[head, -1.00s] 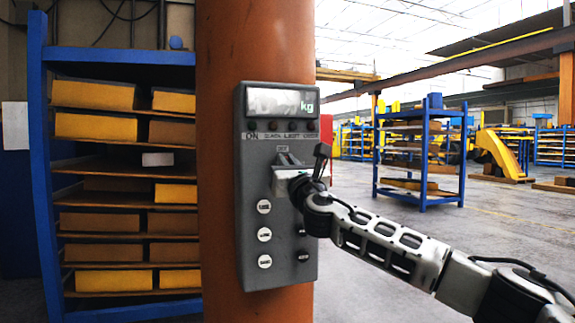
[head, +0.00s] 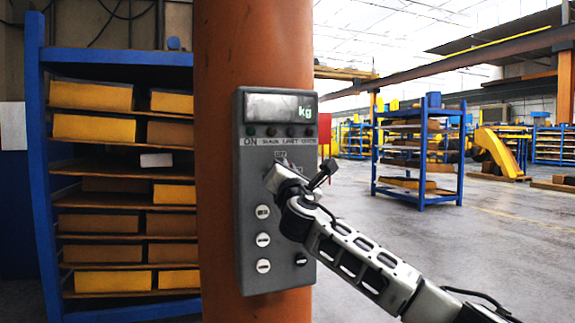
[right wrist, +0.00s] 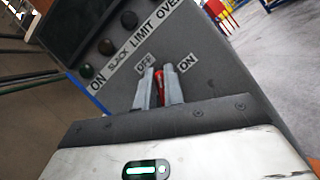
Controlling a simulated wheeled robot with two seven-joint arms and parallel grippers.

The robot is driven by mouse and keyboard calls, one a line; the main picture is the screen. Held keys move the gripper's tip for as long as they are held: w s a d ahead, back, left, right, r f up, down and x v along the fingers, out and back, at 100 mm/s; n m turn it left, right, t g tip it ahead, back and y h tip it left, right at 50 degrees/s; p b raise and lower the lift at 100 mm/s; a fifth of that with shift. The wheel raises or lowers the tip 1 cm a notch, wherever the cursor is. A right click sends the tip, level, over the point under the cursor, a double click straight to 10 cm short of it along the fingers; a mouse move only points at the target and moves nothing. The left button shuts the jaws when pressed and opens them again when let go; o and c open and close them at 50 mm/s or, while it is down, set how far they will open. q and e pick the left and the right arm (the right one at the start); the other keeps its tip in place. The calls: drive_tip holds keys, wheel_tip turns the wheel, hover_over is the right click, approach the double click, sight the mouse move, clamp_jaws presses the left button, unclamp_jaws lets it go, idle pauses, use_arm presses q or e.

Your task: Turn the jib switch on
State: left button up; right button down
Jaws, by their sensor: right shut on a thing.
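The jib switch shows in the right wrist view as a red lever (right wrist: 159,84) between an OFF label (right wrist: 146,62) and an ON label (right wrist: 187,65). It sits on the grey control box (head: 247,220) fixed to the orange column. My right gripper (head: 281,165) is at the upper middle of the box face; in the right wrist view its two fingers (right wrist: 160,88) are shut on the red lever, one on each side. The lever's base is hidden, and I cannot tell exactly which setting it points to. My left gripper is not in view.
A blue rack (head: 38,180) is at left; open floor and another blue rack (head: 422,165) lie right.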

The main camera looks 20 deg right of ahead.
use_arm(q)
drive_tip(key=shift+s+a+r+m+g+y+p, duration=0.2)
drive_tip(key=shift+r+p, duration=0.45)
drive_tip(key=shift+p, duration=0.95)
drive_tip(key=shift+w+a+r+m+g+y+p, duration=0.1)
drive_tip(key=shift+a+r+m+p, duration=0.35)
drive_tip(key=shift+p, duration=1.1)
use_arm(e)
drive_tip(key=shift+a+f+m+g+h, duration=0.15)
drive_tip(key=shift+m+g+h, duration=0.45)
drive_tip(key=shift+m, duration=1.6)
drive_tip(key=shift+f+m+g+h, duration=0.2)
drive_tip(key=shift+m+g, duration=0.75)
drive_tip(key=shift+m, duration=1.25)
drive_tip(key=shift+a+f+m+g+h, duration=0.1)
drive_tip(key=shift+m+g+h, duration=0.5)
drive_tip(key=shift+m, duration=1.6)
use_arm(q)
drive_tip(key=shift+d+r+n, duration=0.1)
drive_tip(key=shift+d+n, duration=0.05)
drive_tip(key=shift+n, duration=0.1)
use_arm(e)
drive_tip(key=c, duration=1.5)
unclamp_jaws()
drive_tip(key=shift+a+r, duration=0.1)
